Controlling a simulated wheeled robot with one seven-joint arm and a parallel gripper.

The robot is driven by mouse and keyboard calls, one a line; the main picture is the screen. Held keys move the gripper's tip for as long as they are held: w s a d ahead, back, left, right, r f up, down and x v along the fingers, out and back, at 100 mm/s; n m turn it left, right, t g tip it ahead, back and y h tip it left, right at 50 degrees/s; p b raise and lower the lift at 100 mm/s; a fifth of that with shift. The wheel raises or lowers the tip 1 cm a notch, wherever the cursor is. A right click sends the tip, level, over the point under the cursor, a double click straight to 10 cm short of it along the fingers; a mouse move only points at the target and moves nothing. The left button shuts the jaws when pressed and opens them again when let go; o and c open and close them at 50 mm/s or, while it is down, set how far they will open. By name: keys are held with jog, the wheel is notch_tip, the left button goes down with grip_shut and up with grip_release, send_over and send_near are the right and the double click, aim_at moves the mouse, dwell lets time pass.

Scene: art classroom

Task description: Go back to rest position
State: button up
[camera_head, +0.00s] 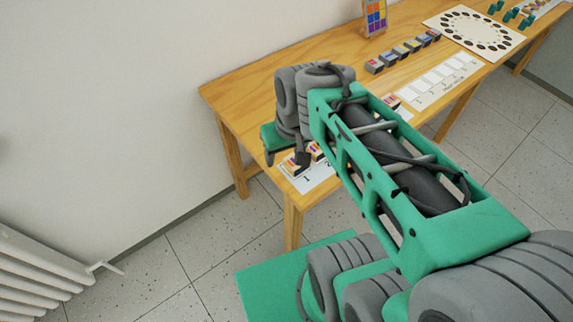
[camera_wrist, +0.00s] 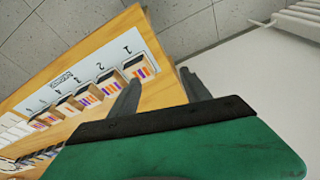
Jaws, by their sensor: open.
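My gripper (camera_wrist: 163,95) shows in the wrist view with its two dark fingers apart and nothing between them. It is over the left end of the wooden table, close to the numbered card (camera_wrist: 92,77). Several small blocks with coloured stripes stand in a row on that card; the nearest block (camera_wrist: 138,67) is beside the number 1 and close to one finger. In the head view my arm reaches across the table and hides the fingertips and most of the card (camera_head: 312,181).
The wooden table (camera_head: 262,85) stands along a white wall. On it are a row of small paint blocks (camera_head: 392,55), a white card with empty slots (camera_head: 447,80), a board with dark circles (camera_head: 475,32) and a colour chart (camera_head: 375,17). A radiator (camera_head: 38,270) is at lower left.

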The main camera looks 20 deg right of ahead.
jog(key=r+p, duration=0.1)
jog(key=s+r+p, duration=0.2)
jog(key=p, duration=0.1)
jog(key=shift+s+a+r, duration=0.1)
jog(key=shift+a+r, duration=0.3)
dwell(0.7)
